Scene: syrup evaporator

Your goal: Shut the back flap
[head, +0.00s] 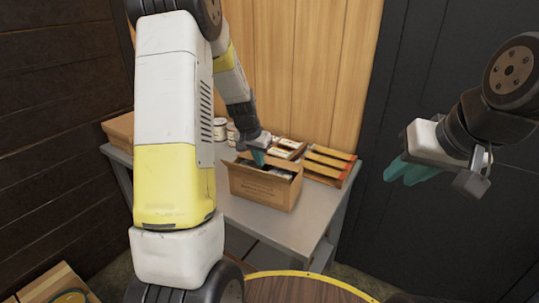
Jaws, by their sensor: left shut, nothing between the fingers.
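An open cardboard box (262,189) stands on a grey table, with its printed front facing me. Its top is open and dark contents show inside. My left gripper (258,157) reaches down at the back left of the box opening, teal fingertips shut and empty. The gripper hides part of the box's back edge, so I cannot tell exactly how the back flap lies or whether the fingers touch it. My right gripper (405,172) hangs in the air at the right, away from the box; I cannot tell how far its teal fingers are apart.
The grey table (285,229) has free room in front of the box. A wooden crate (329,164) stands right of it, and jars (220,129) stand behind at left. Another cardboard box (119,128) is at the table's left end. A round wooden top (300,290) is nearest me.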

